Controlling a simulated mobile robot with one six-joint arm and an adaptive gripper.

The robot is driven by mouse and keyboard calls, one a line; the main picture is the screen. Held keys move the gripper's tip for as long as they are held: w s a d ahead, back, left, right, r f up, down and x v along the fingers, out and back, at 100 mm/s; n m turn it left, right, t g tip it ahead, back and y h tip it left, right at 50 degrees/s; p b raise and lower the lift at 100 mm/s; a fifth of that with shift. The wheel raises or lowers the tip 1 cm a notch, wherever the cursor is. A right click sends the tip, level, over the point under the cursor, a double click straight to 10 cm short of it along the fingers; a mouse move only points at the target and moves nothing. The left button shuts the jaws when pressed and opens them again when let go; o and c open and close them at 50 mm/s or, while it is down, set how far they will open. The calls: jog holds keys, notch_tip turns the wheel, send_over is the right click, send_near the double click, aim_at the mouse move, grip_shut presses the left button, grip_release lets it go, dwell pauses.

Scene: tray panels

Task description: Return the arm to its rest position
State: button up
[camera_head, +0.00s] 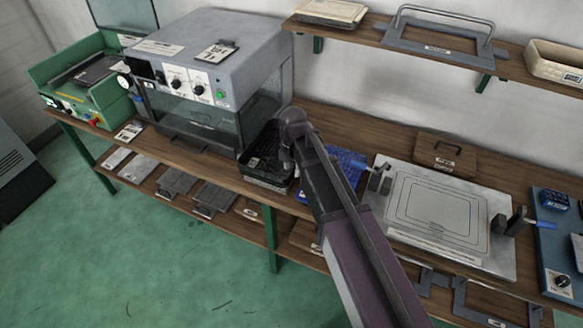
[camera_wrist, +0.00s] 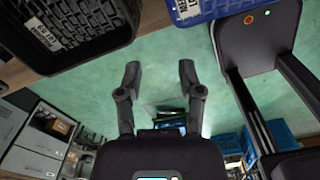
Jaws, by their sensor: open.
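My arm rises from the bottom of the head view and bends near the bench's front edge, by the black crate (camera_head: 262,178). In the head view the gripper itself is mostly hidden around the arm's bend. The black crate also shows at the upper left of the wrist view (camera_wrist: 98,52). A blue crate (camera_head: 350,160) stands right of it, partly behind my arm, and its edge is at the top of the wrist view (camera_wrist: 215,8).
A grey machine (camera_head: 240,60) stands left on the wooden bench, with a green unit (camera_head: 85,80) beyond it. A plate with clamps (camera_head: 388,165) lies at right. A wall shelf (camera_head: 370,35) hangs above; a lower shelf holds metal parts. The green floor in front (camera_head: 170,260) is clear.

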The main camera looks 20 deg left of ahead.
dwell(0.4)
jog(key=s+d+m, duration=0.2)
jog(key=d+m, duration=1.3)
jog(key=d, duration=0.4)
jog(key=s+d+m, duration=0.2)
jog(key=d+m, duration=1.4)
jog(key=d, duration=0.3)
jog(key=shift+d, duration=0.35)
jog(key=shift+s, duration=0.1)
